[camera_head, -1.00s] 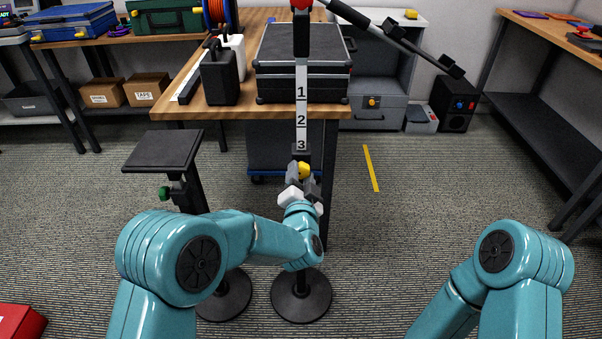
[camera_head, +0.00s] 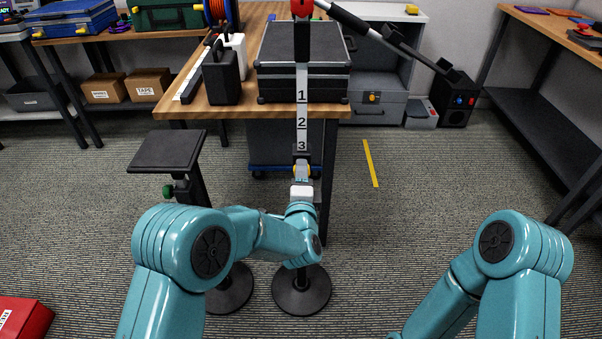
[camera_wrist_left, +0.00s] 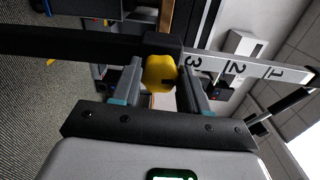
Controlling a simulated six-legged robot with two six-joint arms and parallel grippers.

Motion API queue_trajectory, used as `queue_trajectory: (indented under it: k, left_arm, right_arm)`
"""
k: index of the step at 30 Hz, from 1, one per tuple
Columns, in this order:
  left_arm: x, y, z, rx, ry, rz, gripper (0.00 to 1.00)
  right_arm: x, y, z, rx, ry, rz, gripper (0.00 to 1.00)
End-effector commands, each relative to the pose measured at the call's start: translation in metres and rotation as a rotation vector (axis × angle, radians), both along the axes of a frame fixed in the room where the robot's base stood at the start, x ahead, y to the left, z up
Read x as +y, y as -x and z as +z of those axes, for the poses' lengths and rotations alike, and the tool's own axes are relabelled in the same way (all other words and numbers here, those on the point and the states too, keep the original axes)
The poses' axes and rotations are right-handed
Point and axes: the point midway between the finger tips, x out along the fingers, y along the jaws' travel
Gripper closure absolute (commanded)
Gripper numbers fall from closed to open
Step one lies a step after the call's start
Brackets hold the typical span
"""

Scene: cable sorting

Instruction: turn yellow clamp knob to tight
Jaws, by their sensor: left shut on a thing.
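The yellow clamp knob (camera_wrist_left: 160,74) sits on a black collar (camera_wrist_left: 163,45) on the stand's upright, below a white scale marked 1, 2, 3 (camera_head: 302,122). My left gripper (camera_wrist_left: 161,80) has one finger on each side of the knob and is shut on it. The knob's turned position cannot be read. My right arm shows at lower right, but its gripper is out of view.
A second stand with a black square top (camera_head: 167,151) and green knob (camera_head: 168,191) stands to the left. A wooden workbench (camera_head: 240,112) with a black case (camera_head: 303,60) is behind. A red box (camera_head: 25,321) lies at lower left.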

Motion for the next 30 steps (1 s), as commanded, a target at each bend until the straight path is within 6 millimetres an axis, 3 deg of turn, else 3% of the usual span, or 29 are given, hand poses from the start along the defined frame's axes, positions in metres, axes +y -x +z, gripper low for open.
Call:
queue_trajectory:
  k: [9,25,26,27,28,30]
  left_arm:
    - [0.0001,0.0,0.0,0.0,-0.116,0.0,0.86]
    - [0.0002,0.0,-0.0002,0.0,-0.139,0.001,0.86]
    - [0.0002,0.0,-0.0001,0.0,-0.139,0.001,0.53]
    - [0.0002,0.0,-0.0001,0.0,-0.139,0.001,0.4]
    - [0.0002,0.0,-0.0001,0.0,-0.139,0.001,0.3]
    - [0.0002,0.0,-0.0001,0.0,-0.138,0.0,0.3]
  right_arm:
    - [0.0,0.0,0.0046,0.0,0.0,0.0,0.57]
    - [0.0,0.0,0.005,0.0,0.0,0.0,0.57]
    - [0.0,0.0,0.005,0.0,0.0,0.0,0.57]
    - [0.0,0.0,0.005,0.0,0.0,0.0,0.57]
    - [0.0,0.0,0.005,0.0,0.0,0.0,0.57]
    - [0.0,0.0,0.005,0.0,0.0,0.0,0.57]
